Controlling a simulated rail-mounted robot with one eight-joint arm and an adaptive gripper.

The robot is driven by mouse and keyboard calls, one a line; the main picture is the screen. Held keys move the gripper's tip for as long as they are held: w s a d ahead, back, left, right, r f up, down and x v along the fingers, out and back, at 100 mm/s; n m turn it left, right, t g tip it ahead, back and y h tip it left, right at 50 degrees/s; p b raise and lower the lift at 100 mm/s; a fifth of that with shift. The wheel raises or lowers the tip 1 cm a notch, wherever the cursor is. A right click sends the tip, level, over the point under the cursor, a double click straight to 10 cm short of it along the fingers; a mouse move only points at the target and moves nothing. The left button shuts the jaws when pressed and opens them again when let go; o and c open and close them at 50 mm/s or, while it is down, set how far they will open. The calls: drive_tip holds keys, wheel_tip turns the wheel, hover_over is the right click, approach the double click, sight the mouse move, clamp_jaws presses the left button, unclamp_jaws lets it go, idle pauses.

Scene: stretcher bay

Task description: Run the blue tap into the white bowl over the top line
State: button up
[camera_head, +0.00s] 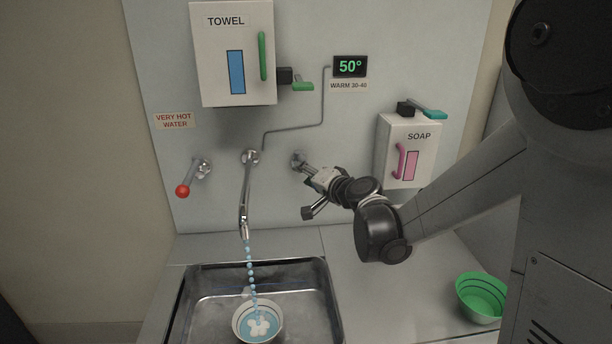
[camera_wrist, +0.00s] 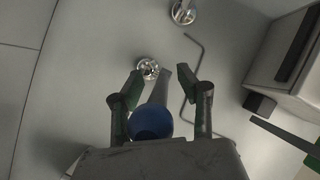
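The blue tap (camera_wrist: 152,122) shows its blue ball end and grey lever in the wrist view; its wall mount is at the right of the spout in the head view (camera_head: 298,160). My gripper (camera_head: 314,176) is at this lever. In the wrist view, my gripper's two fingers (camera_wrist: 160,82) stand apart on either side of the lever, with gaps. The spout (camera_head: 245,195) pours a stream of blue drops into the white bowl (camera_head: 238,318) in the sink. The bowl holds blue water with a white patch. I cannot tell its level against the lines.
The red-knobbed tap (camera_head: 184,189) is at the left under a very-hot-water sign. The display (camera_head: 350,67) reads 50°. A towel box (camera_head: 212,80) and soap box (camera_head: 389,150) hang on the wall. A green bowl (camera_head: 482,298) stands right of the metal sink (camera_head: 335,310).

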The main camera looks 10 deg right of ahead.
drive_tip(key=v, duration=1.2)
drive_tip(key=shift+c, duration=0.2)
drive_tip(key=shift+d, duration=0.1)
drive_tip(key=shift+c, duration=1.4)
drive_tip(key=w+d+y+b, duration=0.1)
drive_tip(key=d, duration=0.1)
drive_tip(key=w+d+g+y+b, duration=0.1)
drive_tip(key=w+d+y+b, duration=0.1)
drive_tip(key=d, duration=0.1)
drive_tip(key=shift+w+d+f+g+y, duration=0.1)
drive_tip(key=shift+d+f+g+y, duration=0.2)
drive_tip(key=shift+d+f+g, duration=0.1)
clamp_jaws()
drive_tip(key=s+d+r+n+g+y+b, duration=0.1)
drive_tip(key=d+r+g+y+b, duration=0.15)
drive_tip(key=d, duration=0.45)
drive_tip(key=w+a+f+p, duration=0.2)
drive_tip(key=w+a, duration=0.3)
drive_tip(key=a, duration=0.7)
drive_tip(key=shift+w+f+y, duration=0.35)
drive_tip(key=shift+f+y, duration=0.1)
drive_tip(key=shift+f, duration=0.05)
